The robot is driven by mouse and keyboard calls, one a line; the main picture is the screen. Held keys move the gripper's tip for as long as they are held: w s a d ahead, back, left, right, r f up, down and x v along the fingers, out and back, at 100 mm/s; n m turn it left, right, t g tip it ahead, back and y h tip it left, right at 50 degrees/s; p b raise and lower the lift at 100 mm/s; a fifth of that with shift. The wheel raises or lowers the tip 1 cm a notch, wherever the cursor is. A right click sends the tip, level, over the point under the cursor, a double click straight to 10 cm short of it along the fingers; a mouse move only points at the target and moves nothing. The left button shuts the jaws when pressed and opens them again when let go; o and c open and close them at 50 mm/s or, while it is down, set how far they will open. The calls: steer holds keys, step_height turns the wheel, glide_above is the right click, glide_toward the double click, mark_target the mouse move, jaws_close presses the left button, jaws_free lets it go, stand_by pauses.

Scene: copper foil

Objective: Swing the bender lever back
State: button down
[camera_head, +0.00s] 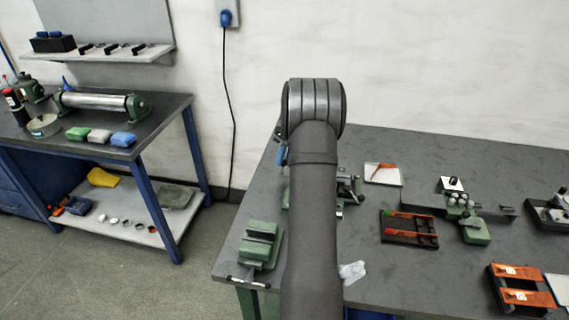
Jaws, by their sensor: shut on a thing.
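My arm rises through the middle of the head view and covers part of the workbench (378,250). My gripper is hidden behind it, so its jaws and anything between them do not show. A green and metal device (347,187) is partly covered by my arm, with a few metal parts showing to its right. Further right stands a green-based device (475,231) with round metal posts and a long dark bar. I cannot tell for sure which of the two is the bender, or make out its lever.
A green block-like fixture (259,245) stands at the bench's left front. A dark tray with orange-red strips (409,229), a white plate (382,174), a crumpled pale cloth (352,271) and orange trays (520,288) lie around. A second bench (150,112) stands left across a floor gap.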

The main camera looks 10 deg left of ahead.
steer(key=shift+w+m, duration=0.4)
steer(key=shift+w, duration=0.2)
steer(key=shift+r, duration=0.1)
steer(key=c, duration=1.2)
jaws_free()
steer(key=shift+w, duration=0.1)
steer(key=v, duration=1.7)
steer(key=shift+s+d+r, duration=0.15)
steer(key=shift+s+d, duration=0.1)
steer(key=x, duration=1.7)
steer(key=shift+w+a+f, duration=0.1)
steer(key=shift+a+f, duration=0.15)
